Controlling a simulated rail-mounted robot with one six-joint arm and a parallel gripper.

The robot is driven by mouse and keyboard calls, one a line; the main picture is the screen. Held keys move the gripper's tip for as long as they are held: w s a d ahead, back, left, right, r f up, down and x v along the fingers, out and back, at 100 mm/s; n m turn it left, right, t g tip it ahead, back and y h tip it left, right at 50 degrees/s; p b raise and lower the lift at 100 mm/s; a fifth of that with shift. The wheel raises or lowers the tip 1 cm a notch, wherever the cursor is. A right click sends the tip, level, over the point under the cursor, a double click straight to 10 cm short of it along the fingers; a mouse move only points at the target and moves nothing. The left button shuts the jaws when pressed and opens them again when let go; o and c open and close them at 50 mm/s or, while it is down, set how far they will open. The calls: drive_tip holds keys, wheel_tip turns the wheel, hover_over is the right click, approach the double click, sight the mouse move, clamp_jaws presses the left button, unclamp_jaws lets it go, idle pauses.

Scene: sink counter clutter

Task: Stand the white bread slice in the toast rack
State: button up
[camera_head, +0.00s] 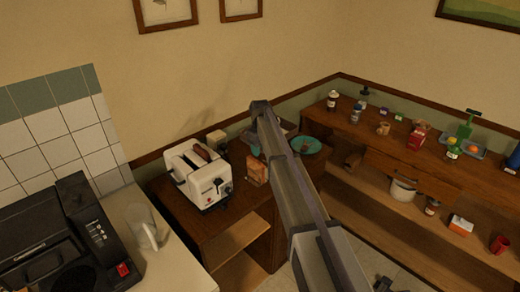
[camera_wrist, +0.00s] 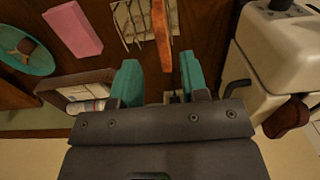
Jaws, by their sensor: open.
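My gripper (camera_wrist: 160,78) is open in the wrist view, its two teal fingertips apart. An upright orange-brown thing (camera_wrist: 162,35) shows past the fingertips, between them in the picture; I cannot tell whether it lies between them in depth. The wire toast rack (camera_wrist: 130,22) is at the top of the wrist view, left of the orange thing, with pale patches behind its wires. I cannot make out the white bread slice for certain. In the head view my arm hides the rack.
A pink block (camera_wrist: 73,28), a teal plate (camera_wrist: 38,65) with a brown piece on it, and a tray (camera_wrist: 55,97) with a jar lie left of the fingers. The toaster stands close on the right (camera_wrist: 280,45). An orange box (camera_head: 257,170) stands near the cabinet's front edge.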

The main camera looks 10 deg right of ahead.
drive_tip(key=s+a+r+m, duration=0.1)
drive_tip(key=s+m, duration=0.1)
drive_tip(key=s, duration=1.1)
drive_tip(key=s+r+m+p, duration=0.1)
drive_tip(key=s+m, duration=0.1)
drive_tip(key=s, duration=1.2)
drive_tip(key=s+a+r+m, duration=0.1)
drive_tip(key=s+m, duration=0.1)
drive_tip(key=s, duration=1.1)
wheel_tip(320, 180, down, 8)
drive_tip(key=b, duration=0.7)
drive_tip(key=shift+d+r, duration=0.2)
drive_tip(key=shift+d, duration=0.1)
